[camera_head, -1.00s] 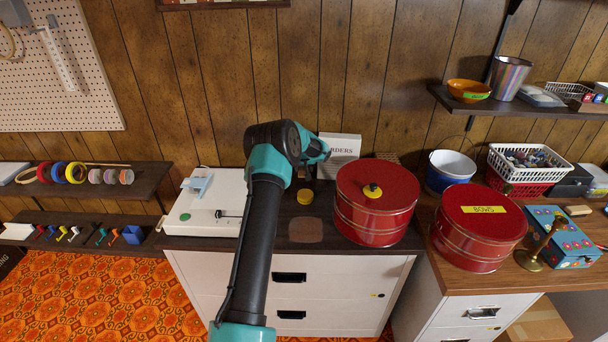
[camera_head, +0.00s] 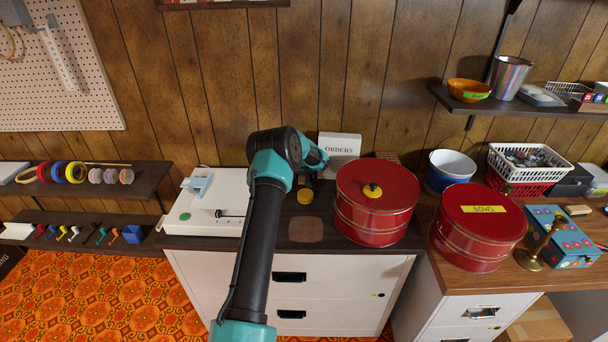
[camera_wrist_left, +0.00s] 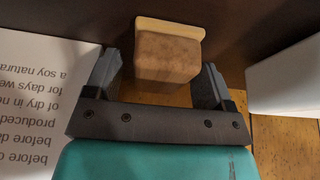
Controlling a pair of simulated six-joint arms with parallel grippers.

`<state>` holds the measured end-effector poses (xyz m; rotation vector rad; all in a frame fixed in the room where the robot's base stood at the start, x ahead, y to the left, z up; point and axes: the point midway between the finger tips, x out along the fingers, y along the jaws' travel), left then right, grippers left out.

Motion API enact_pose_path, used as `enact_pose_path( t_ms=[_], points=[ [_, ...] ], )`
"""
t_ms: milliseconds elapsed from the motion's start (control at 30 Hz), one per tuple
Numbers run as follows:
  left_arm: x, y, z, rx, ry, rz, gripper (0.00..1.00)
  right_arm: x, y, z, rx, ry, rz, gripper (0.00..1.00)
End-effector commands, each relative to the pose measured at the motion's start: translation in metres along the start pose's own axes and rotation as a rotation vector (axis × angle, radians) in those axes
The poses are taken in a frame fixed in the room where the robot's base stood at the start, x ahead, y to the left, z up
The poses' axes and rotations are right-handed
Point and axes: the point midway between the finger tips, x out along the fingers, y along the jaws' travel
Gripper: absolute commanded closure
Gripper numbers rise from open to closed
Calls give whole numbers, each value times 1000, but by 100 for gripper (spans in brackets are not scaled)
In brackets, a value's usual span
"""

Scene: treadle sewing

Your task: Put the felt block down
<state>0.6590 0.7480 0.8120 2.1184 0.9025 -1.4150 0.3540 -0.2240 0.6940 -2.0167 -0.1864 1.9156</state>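The felt block (camera_wrist_left: 167,55), brown with a cream strip along one edge, shows in the left wrist view over a dark surface. It sits between and just ahead of the two fingers of my left gripper (camera_wrist_left: 163,72). A gap shows between the block and the left-hand finger; the fingers are spread. I cannot tell whether the block rests on the surface. In the head view my left gripper (camera_head: 304,180) is low over the cabinet top, partly hidden by my wrist, and I cannot clearly make out the block there. My right gripper is not in view.
A brown square patch (camera_head: 306,229) lies on the dark cabinet top (camera_head: 272,238). A red tin (camera_head: 376,212) stands right, a white machine (camera_head: 203,215) left, and an ORDERS sign (camera_head: 339,146) behind.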

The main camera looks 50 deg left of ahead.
Motion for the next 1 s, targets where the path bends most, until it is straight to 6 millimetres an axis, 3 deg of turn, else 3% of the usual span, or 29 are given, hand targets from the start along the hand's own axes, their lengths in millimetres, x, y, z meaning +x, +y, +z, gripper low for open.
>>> enact_pose_path(
  t_ms=[467,1000],
  points=[
    [-12,0,-2,0,2,1,22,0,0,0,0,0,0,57],
    [-97,0,-2,1,2,1,22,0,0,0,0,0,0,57]
  ],
)
